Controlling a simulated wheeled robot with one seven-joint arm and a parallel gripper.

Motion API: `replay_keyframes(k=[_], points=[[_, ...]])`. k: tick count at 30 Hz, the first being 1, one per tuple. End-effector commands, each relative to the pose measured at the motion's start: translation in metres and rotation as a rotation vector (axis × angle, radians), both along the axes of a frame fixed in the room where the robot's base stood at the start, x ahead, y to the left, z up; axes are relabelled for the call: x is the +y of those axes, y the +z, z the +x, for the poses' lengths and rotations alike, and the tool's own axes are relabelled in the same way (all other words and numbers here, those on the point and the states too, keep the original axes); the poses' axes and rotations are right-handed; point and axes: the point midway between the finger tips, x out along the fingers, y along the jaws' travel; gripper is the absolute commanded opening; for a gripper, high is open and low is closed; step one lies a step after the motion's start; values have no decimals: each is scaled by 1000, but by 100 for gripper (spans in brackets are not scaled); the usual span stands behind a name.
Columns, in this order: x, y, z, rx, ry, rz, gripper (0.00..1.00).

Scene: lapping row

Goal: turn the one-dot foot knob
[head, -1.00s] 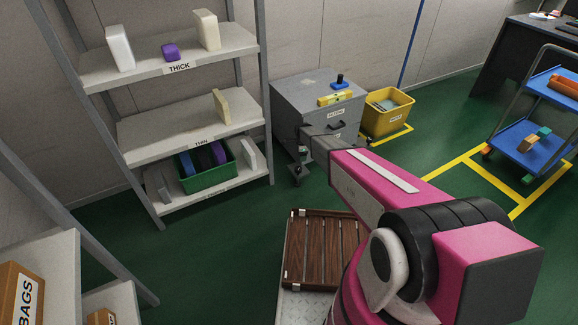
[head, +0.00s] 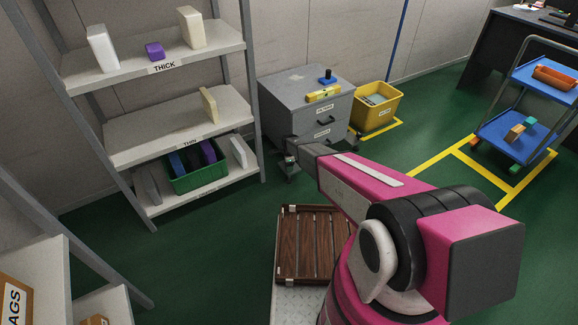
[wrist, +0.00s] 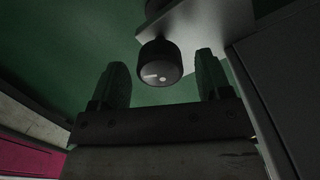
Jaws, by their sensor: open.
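A black round knob (wrist: 160,63) with a white line and one pale dot on its face shows in the wrist view. It sits under a light grey plate, beside a grey cabinet side. My gripper (wrist: 160,80) is open, its two dark fingers standing left and right of the knob, with the knob just beyond and between the tips. I cannot tell whether either finger touches it. In the head view my gripper (head: 291,163) is small and low at the front left foot of the grey drawer cabinet (head: 285,103); the knob cannot be made out there.
A yellow level (head: 323,93) and a blue-topped item (head: 327,77) lie on the cabinet. A yellow bin (head: 374,108) stands to its right. A shelf rack (head: 250,90) stands to its left. A wooden slatted crate (head: 312,243) is near my base.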

Motion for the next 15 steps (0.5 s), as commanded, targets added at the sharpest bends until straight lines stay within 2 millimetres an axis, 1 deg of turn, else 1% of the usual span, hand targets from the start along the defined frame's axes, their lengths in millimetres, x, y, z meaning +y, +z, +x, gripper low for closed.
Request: replay_keyframes(k=[3, 9, 10, 11, 12, 14, 15], points=[[0, -6, 0, 0, 0, 0, 71], [0, -5, 0, 0, 0, 0, 71], [0, -5, 0, 0, 0, 0, 65], [0, -5, 0, 0, 0, 0, 55], [0, -5, 0, 0, 0, 0, 42], [0, -5, 0, 0, 0, 0, 22], [0, -5, 0, 0, 0, 0, 22]])
